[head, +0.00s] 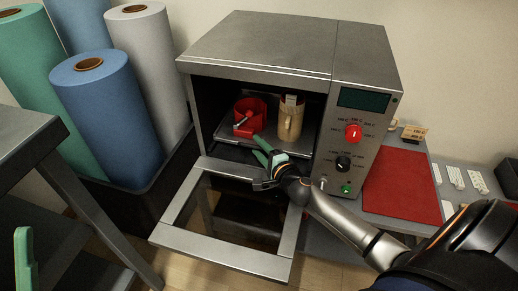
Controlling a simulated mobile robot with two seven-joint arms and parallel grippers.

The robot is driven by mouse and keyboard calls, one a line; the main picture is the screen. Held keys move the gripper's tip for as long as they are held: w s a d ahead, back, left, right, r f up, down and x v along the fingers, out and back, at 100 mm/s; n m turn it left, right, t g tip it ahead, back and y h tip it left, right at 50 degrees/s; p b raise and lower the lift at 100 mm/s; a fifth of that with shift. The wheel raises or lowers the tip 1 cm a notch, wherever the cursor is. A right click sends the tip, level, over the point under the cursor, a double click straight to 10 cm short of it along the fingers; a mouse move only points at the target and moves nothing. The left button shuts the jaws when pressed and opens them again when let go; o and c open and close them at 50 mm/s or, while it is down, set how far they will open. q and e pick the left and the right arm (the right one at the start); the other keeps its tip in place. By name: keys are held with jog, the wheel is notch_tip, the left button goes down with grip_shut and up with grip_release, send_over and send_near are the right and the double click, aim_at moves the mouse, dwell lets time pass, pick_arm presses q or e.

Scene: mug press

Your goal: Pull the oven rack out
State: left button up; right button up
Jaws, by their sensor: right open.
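The oven (265,50) is a metal box with its door (215,245) folded down open. Inside, the grey rack (225,137) carries a red mug press (250,117) and a tan mug (289,120). My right gripper (266,150), with green fingers, is open at the front edge of the rack, above the open door. I cannot tell whether its fingers touch the rack, and it hides part of that edge. Only a green finger of my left gripper (24,262) shows at the lower left, away from the oven.
Rolls of green, blue and white material (105,110) stand in a dark bin left of the oven. A dark table (30,135) is at the left edge. A red mat (402,183) and small items lie on the bench to the right. My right arm crosses in front of that bench.

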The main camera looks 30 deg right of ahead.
jog(key=shift+c, duration=0.3)
grip_shut()
dwell(1.1)
